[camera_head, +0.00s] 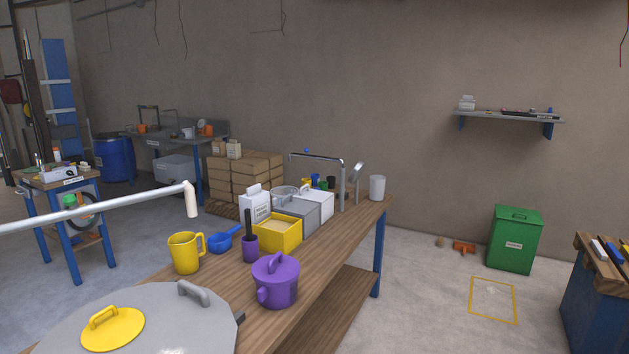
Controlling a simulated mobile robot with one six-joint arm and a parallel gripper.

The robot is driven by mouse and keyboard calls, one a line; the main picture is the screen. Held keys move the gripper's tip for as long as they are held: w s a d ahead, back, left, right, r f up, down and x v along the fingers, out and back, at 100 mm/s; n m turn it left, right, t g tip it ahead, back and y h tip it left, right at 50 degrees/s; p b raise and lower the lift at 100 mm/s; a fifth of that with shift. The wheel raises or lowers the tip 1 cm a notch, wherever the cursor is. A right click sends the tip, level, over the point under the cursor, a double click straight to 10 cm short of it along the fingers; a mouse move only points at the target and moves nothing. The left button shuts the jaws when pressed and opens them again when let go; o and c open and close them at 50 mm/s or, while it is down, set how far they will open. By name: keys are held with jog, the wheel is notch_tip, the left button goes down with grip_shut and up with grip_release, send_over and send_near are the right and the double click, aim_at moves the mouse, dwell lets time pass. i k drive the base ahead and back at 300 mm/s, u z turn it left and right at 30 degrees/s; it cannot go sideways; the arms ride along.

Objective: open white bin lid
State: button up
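The white bin (322,207) stands on the long wooden workbench (330,252), toward its far end. It is the farthest in a row behind a grey bin (306,218) and a yellow bin (280,237). Its white lid (314,193) appears to be down on top; a small handle on it is hard to make out. The grey bin partly hides its near side. The yellow bin is open and holds a tan material. My gripper is not in view.
A tall grey tap (342,180) rises beside the white bin. A pale pipe (100,208) crosses the left foreground. Floor right of the bench is mostly clear.

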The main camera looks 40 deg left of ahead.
aim_at(308, 194)
jog(key=i, duration=2.95)
jog(key=z, duration=0.8)
jog(key=k, duration=0.15)
jog(key=u, duration=3.1)
